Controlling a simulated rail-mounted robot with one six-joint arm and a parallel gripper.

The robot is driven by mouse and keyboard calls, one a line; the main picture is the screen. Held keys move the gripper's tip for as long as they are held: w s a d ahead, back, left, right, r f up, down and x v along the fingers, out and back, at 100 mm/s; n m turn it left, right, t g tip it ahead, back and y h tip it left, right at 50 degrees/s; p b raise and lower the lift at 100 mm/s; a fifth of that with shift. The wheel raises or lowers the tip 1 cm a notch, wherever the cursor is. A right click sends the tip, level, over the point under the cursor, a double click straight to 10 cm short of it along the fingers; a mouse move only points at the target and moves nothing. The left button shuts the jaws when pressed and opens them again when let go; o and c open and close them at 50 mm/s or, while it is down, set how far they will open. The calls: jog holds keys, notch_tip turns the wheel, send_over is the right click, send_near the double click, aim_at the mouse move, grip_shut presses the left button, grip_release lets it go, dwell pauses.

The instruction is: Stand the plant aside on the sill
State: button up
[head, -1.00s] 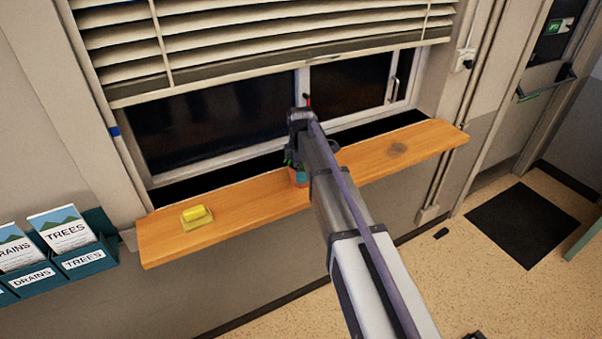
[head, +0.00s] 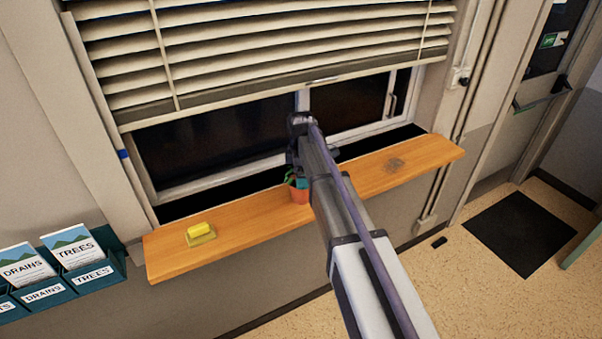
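The plant's orange-brown pot (head: 299,195) shows low behind my arm, near the middle of the wooden sill (head: 240,221). A little teal and green shows at its top; most of the plant is hidden by my arm. My gripper (head: 297,160) is over the pot, with its dark body seen from behind. Its fingers are hidden, so I cannot tell whether they are open or touch the plant. I cannot tell whether the pot rests on the sill or is held above it.
A yellow sponge-like block (head: 200,229) sits on the sill's left part. The window and lowered blind (head: 270,50) are behind. Leaflet racks (head: 60,285) hang at the lower left.

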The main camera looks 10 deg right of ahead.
notch_tip(320, 180, up, 7)
jog(key=p, duration=0.5)
jog(key=s+m, duration=1.7)
jog(key=s, duration=1.1)
notch_tip(320, 180, down, 14)
jog(key=b, duration=1.4)
jog(key=shift+w, duration=0.3)
jog(key=shift+r, duration=0.1)
